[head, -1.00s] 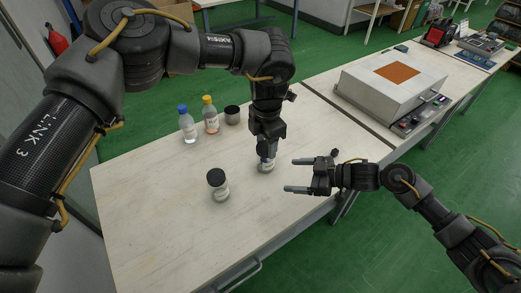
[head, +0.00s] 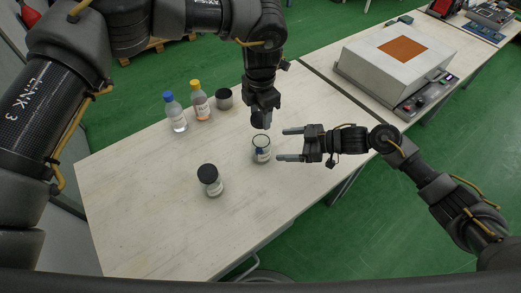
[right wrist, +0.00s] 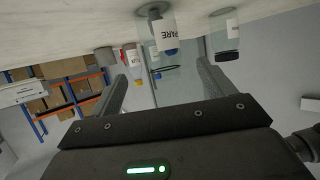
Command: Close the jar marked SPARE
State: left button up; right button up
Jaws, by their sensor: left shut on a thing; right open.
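The glass jar (head: 261,152) stands upright and open on the table, with something blue inside. In the right wrist view its label (right wrist: 165,32) partly reads SPARE, and the picture is upside down. My left gripper (head: 264,122) is just above the jar's mouth, apart from it, pointing down. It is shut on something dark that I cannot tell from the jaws. No separate lid for this jar is seen. My right gripper (head: 289,144) is open and empty, to the right of the jar, its fingers pointing at it.
A second jar with a black lid (head: 208,174) stands to the left and nearer. A blue-capped bottle (head: 175,112), a yellow-capped bottle (head: 200,102) and a dark-topped container (head: 224,98) stand behind. A grey box (head: 397,65) is on the right. The front left of the table (head: 150,230) is clear.

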aim_at(270, 146)
pick_arm(q)
jog(key=shift+s+d+r, duration=0.1)
jog(key=shift+s, duration=0.05)
pick_arm(e)
jog(key=x, duration=0.8)
jog(key=shift+s+a, duration=0.1)
jog(key=shift+a, duration=0.1)
jog(key=shift+a+f, duration=0.1)
jog(key=shift+a, duration=0.1)
pick_arm(q)
jog(key=shift+s+r, duration=0.1)
pick_arm(e)
jog(key=shift+a, duration=0.25)
jog(key=c, duration=1.5)
pick_arm(q)
jog(key=shift+f, duration=2.55)
